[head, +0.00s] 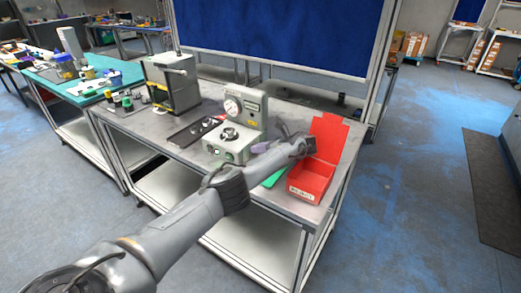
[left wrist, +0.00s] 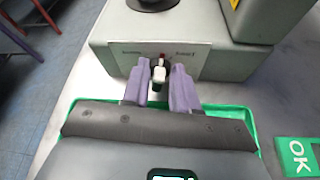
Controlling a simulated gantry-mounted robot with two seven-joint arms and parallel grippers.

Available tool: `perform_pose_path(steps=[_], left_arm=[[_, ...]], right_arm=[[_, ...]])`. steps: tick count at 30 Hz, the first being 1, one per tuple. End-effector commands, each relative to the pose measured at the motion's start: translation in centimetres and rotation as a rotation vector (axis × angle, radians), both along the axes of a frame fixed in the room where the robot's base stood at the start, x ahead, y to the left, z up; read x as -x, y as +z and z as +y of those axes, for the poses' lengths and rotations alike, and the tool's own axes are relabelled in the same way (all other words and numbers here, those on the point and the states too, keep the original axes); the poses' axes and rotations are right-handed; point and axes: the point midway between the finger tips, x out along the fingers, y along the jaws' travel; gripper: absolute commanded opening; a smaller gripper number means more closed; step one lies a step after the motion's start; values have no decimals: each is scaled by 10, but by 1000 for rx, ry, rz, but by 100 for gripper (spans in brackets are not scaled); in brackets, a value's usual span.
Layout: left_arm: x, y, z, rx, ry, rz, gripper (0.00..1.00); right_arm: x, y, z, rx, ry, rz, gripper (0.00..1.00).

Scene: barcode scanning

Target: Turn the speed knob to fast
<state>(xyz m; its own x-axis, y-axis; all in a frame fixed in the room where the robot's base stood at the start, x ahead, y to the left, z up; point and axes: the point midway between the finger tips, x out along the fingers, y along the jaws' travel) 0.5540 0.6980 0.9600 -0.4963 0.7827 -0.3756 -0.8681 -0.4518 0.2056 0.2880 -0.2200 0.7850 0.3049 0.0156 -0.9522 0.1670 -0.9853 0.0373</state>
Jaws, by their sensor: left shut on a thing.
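The grey-green machine (head: 252,112) with a round dial stands on the grey workbench. Its front panel (left wrist: 205,62) fills the top of the left wrist view, with small labels left and right of the knob. The speed knob (left wrist: 158,74) has a white pointer part and a red mark above it. My left gripper (left wrist: 160,70) has purple fingers, one on each side of the knob, and is shut on it. In the head view the left gripper (head: 259,147) reaches the machine's right side, and I cannot make out the knob there. My right gripper is in neither view.
A red bin (head: 312,180) stands right of the machine, close to my left wrist. A green OK pad (left wrist: 298,157) lies on the bench at right in the wrist view. A dark boxy device (head: 172,82) stands at the back left.

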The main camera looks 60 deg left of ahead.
Motion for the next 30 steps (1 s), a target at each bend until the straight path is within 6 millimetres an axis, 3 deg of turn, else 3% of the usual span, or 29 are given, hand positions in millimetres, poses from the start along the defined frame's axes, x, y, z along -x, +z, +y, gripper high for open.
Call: perform_pose_path(steps=[3,4,6,17,26,30], left_arm=[[1,-3,2,0,0,1,0],[2,-3,2,0,0,1,31],[2,-3,2,0,0,0,38],[1,3,1,0,1,-2,38],[3,46,4,-1,1,-2,38],[-9,59,-25,1,-3,-2,38]], right_arm=[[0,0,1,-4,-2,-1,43],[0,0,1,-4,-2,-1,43],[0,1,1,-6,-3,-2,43],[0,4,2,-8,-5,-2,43],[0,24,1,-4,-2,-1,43],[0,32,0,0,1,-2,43]])
